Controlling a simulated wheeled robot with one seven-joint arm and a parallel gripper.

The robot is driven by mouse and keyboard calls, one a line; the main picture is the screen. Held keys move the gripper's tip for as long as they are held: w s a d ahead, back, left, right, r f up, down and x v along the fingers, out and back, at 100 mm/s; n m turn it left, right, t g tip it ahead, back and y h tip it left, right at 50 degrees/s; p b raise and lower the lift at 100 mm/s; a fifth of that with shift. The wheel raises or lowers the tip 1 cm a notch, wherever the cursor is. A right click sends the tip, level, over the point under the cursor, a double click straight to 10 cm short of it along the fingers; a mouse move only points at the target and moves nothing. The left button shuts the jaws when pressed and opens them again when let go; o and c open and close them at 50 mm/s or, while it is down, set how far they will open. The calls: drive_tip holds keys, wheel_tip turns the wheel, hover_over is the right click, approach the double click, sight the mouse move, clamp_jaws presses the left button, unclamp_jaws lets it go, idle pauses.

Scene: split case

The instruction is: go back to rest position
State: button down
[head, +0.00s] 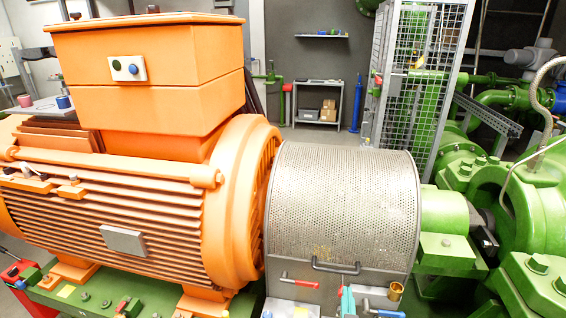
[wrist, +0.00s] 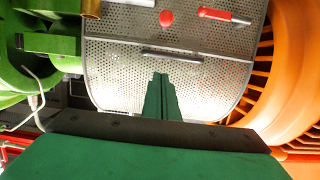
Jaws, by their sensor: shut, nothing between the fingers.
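My gripper (wrist: 160,78) shows in the wrist view with its two green fingers together and nothing between them. Its fingertips point at the perforated metal guard (wrist: 120,75), near a dark bar handle (wrist: 172,56). I cannot tell whether the fingertips touch the guard. In the head view the curved guard (head: 340,195) stands between the orange motor (head: 120,215) and the green machine (head: 535,210). I cannot clearly make out my gripper in the head view.
A red-handled tool (head: 300,282), a teal item (head: 347,302), a blue-handled item (head: 383,312) and a brass cup (head: 396,291) are at the guard's front. A mesh cage (head: 430,70) stands behind. Open floor lies before the back shelf (head: 318,85).

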drive_tip(key=s+a+f+y, duration=0.1)
drive_tip(key=s+a+f, duration=1)
drive_tip(key=s+a, duration=0.35)
drive_tip(key=s+a+n+y, duration=0.1)
drive_tip(key=s+a, duration=0.2)
drive_tip(key=s, duration=0.8)
drive_tip(key=s+a+r+n+y, duration=0.1)
drive_tip(key=s+a+n+y, duration=0.1)
drive_tip(key=s, duration=0.9)
drive_tip(key=shift+a+r+t, duration=0.25)
drive_tip(key=shift+a+t, duration=0.05)
drive_tip(key=shift+a, duration=0.1)
